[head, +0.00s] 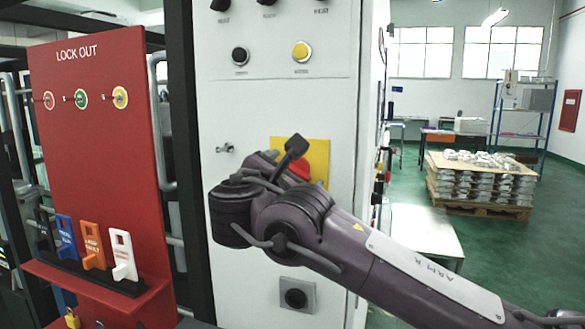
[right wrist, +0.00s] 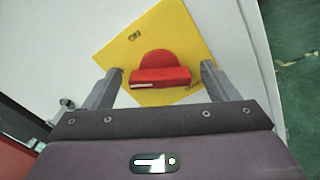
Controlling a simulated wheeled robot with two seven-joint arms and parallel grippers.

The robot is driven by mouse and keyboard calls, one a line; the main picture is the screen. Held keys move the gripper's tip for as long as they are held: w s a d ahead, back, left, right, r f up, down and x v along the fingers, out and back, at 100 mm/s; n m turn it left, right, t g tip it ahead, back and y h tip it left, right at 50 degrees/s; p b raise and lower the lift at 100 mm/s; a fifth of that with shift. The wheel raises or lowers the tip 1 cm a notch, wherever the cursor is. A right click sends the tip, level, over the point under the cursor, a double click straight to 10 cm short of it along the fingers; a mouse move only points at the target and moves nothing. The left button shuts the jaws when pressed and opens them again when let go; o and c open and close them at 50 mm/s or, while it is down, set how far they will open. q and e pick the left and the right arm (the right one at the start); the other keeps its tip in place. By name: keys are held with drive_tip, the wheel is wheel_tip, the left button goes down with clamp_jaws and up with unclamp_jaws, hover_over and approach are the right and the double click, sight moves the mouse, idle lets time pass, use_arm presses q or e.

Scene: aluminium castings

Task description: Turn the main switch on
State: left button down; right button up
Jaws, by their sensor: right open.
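The main switch is a red rotary handle (right wrist: 160,78) on a yellow square plate (right wrist: 188,38) on the white cabinet front. In the right wrist view its bar lies roughly crosswise. A label reading like "ON" is near the plate's upper corner; another by the right finger is too small to read. My right gripper (right wrist: 161,70) is open, with one finger at each end of the bar and a gap on both sides. In the head view my arm partly covers the plate (head: 318,152) and the red handle (head: 301,168). My left gripper is not in view.
A red lockout board (head: 100,130) with tags and padlocks stands left of the white cabinet (head: 225,120). Black and yellow knobs (head: 302,51) sit above the switch, and a small latch (head: 225,147) is to its left. A pallet of castings (head: 480,185) stands far right.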

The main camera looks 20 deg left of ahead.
drive_tip(key=c, duration=1)
drive_tip(key=shift+f+m+b, duration=0.2)
drive_tip(key=shift+m+b, duration=0.1)
drive_tip(key=shift+b, duration=0.3)
use_arm(q)
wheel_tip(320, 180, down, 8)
drive_tip(key=b, duration=0.7)
use_arm(e)
drive_tip(key=m, duration=0.6)
drive_tip(key=shift+f+m, duration=0.2)
drive_tip(key=shift+m, duration=0.1)
drive_tip(key=m+b, duration=0.2)
drive_tip(key=m, duration=0.1)
drive_tip(key=shift+m+b, duration=0.3)
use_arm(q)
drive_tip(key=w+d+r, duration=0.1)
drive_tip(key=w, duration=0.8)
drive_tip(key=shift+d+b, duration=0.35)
use_arm(e)
drive_tip(key=shift+r+m, duration=0.1)
drive_tip(key=shift+m, duration=0.6)
drive_tip(key=o, duration=1)
drive_tip(key=shift+d+r, duration=0.1)
